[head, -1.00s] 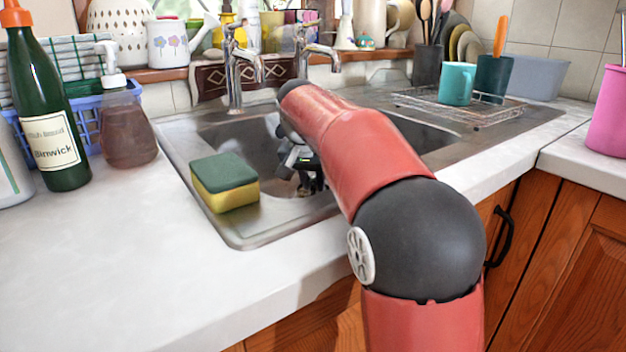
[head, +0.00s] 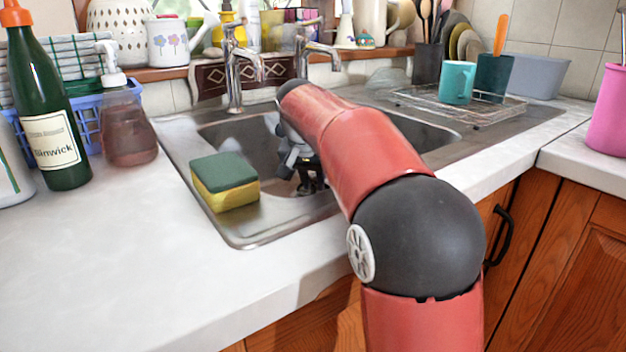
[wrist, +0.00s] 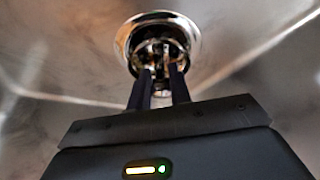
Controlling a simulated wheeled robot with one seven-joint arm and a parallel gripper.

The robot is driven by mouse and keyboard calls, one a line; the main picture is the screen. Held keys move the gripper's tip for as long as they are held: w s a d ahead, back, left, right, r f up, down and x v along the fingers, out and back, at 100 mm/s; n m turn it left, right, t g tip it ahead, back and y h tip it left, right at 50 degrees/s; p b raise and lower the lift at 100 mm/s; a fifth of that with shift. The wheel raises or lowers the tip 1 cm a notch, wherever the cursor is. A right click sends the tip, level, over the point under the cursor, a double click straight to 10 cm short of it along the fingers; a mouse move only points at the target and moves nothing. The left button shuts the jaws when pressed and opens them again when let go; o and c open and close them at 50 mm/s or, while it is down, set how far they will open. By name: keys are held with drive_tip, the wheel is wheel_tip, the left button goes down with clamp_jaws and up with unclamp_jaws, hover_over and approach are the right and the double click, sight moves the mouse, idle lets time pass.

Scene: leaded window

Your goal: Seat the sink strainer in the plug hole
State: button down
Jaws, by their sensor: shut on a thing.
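In the wrist view, the two dark fingers of my gripper (wrist: 158,80) point at the round chrome plug hole (wrist: 191,28) in the sink floor. They are shut on a small shiny metal piece, the sink strainer (wrist: 158,52), which shows between and just beyond the fingertips. The strainer lies over or inside the plug hole's ring; I cannot tell how deep it sits. In the head view, my gripper (head: 313,186) is down inside the sink basin. There the arm and the basin's front wall hide the strainer and the plug hole.
A green and yellow sponge (head: 224,182) sits on the sink's front left rim, close to my gripper. Two chrome taps (head: 234,75) rise behind the basin. A soap dispenser (head: 126,125) and a green bottle (head: 45,110) stand left. A wire rack (head: 460,105) lies right.

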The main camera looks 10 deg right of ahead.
drive_tip(key=shift+f+b, duration=0.75)
drive_tip(key=shift+f, duration=0.35)
drive_tip(key=c, duration=1.2)
unclamp_jaws()
drive_tip(key=p+v, duration=0.1)
drive_tip(key=v, duration=0.7)
